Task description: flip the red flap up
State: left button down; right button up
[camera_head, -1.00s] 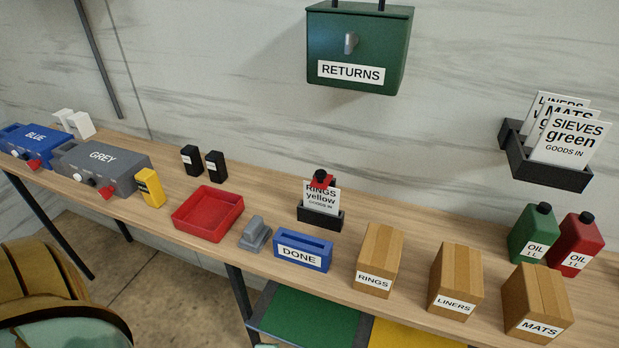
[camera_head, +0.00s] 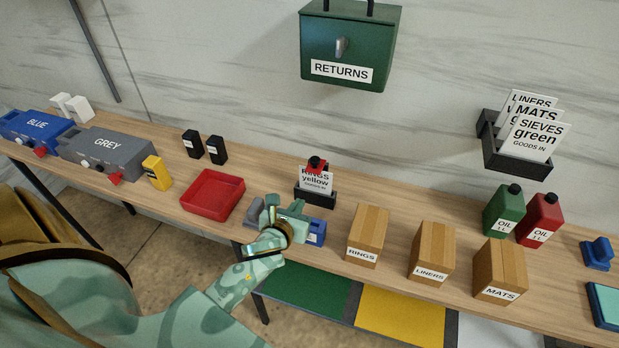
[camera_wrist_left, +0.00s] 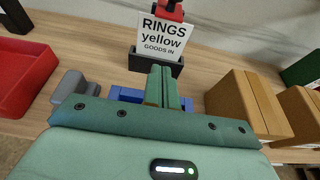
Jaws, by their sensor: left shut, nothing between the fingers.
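A red tray (camera_head: 212,208) and a grey block (camera_head: 254,211) lie left of my gripper. Cardboard RINGS (camera_head: 367,232), LINERS (camera_head: 432,250) and MATS (camera_head: 500,268) boxes stand to the right. The green RETURNS box (camera_head: 350,40) hangs on the wall above.

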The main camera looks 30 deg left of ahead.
aim_at(316, 162)
pick_arm(q)
jog(key=b+x, duration=0.2)
jog(key=x, duration=0.7)
jog(key=shift+w+f, duration=0.15)
jog(key=r+p, duration=0.3)
jog(key=r, duration=0.1)
jog(key=shift+w+a, duration=0.15)
jog(key=shift+w, duration=0.15)
